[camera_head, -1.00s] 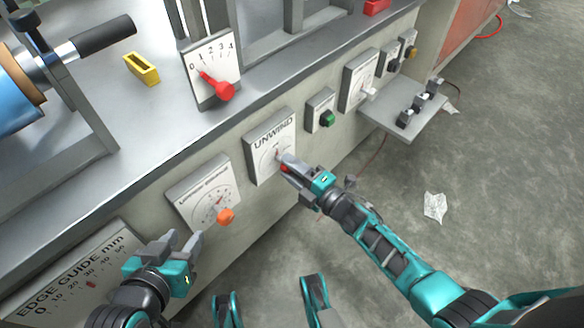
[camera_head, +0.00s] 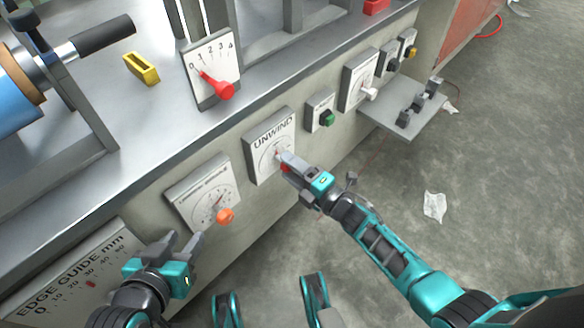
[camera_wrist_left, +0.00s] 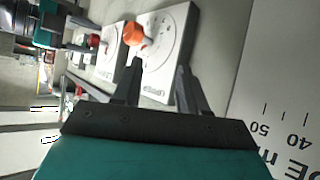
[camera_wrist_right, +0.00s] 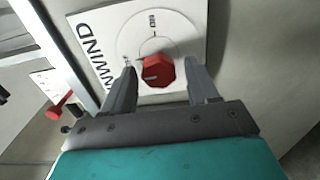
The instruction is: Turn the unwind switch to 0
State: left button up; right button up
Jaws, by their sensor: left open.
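The unwind switch is a red knob (camera_wrist_right: 158,71) on a white plate marked UNWIND (camera_head: 262,140), which also shows in the right wrist view (camera_wrist_right: 112,25). The knob's pale pointer line and the scale are visible, but the marks are too small to read surely. My right gripper (camera_head: 283,162) is at this plate, with its fingers (camera_wrist_right: 162,88) spread on either side of the knob and a gap showing on both sides. My left gripper (camera_head: 183,243) is open and empty, below the dial plate with the orange knob (camera_head: 225,215).
Left of the unwind plate is the orange-knob dial, then the edge guide scale (camera_head: 75,275). A lever with a red handle (camera_head: 222,90) stands above.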

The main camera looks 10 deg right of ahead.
jog(key=shift+o, duration=0.4)
pick_arm(q)
jog(key=a+r+p, duration=0.1)
jog(key=p, duration=0.1)
jog(key=shift+r+p, duration=0.15)
jog(key=shift+p, duration=0.25)
pick_arm(e)
jog(key=v, duration=1.3)
pick_arm(q)
jog(key=shift+s+d, duration=0.1)
pick_arm(e)
jog(key=shift+a, duration=0.1)
